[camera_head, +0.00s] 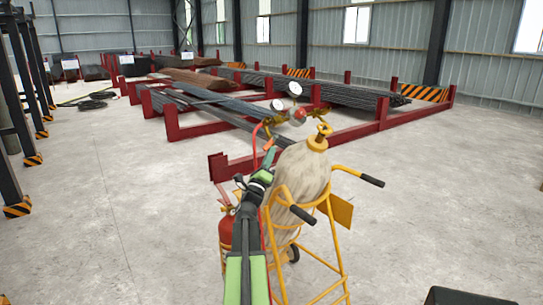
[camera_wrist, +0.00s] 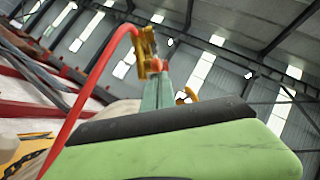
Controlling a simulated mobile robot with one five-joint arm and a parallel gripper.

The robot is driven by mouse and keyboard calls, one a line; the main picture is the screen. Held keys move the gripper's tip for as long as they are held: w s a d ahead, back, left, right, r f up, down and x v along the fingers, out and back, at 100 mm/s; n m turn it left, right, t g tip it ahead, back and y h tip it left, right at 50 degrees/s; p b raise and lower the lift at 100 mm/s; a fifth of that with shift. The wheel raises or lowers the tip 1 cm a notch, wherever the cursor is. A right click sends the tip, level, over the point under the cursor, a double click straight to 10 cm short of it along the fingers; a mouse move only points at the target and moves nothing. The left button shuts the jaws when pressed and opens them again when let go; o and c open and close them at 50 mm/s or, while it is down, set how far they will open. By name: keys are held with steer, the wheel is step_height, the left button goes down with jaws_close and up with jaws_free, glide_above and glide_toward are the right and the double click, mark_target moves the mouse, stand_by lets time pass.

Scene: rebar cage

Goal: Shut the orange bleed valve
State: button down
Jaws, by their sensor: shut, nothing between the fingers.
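A grey-beige gas cylinder (camera_head: 303,172) stands in a yellow trolley (camera_head: 334,238). A regulator (camera_head: 297,117) with two white gauges sits by its top. A small orange-red part (camera_head: 270,144), which looks like the bleed valve, is below the brass fitting at the hose end; it also shows in the wrist view (camera_wrist: 157,65). My gripper (camera_head: 269,158) is left of the cylinder top, its fingertips close to that part. In the wrist view my teal fingers (camera_wrist: 159,88) are together and empty, pointing at it. I cannot tell if they touch, nor the valve's exact position.
A red hose (camera_wrist: 100,75) curves down close to the left of my fingers. A red extinguisher (camera_head: 226,230) stands at left.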

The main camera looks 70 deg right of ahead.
steer(key=shift+w+a+r, duration=0.1)
steer(key=shift+w+r, duration=0.05)
steer(key=shift+w, duration=0.05)
steer(key=shift+w+a+r+p, duration=0.2)
steer(key=shift+w+r+p, duration=0.6)
steer(key=shift+p, duration=0.1)
steer(key=shift+w+r+p, duration=0.35)
steer(key=shift+w+p, duration=0.05)
steer(key=shift+w, duration=0.1)
steer(key=shift+w+d+r, duration=0.1)
step_height(320, 180, down, 4)
steer(key=s+a+f+b, duration=0.1)
steer(key=s+a+b, duration=0.1)
steer(key=b, duration=0.2)
steer(key=w+a, duration=0.3)
steer(key=a, duration=0.5)
steer(key=shift+w+a+b, duration=0.3)
steer(key=shift+w+a, duration=0.05)
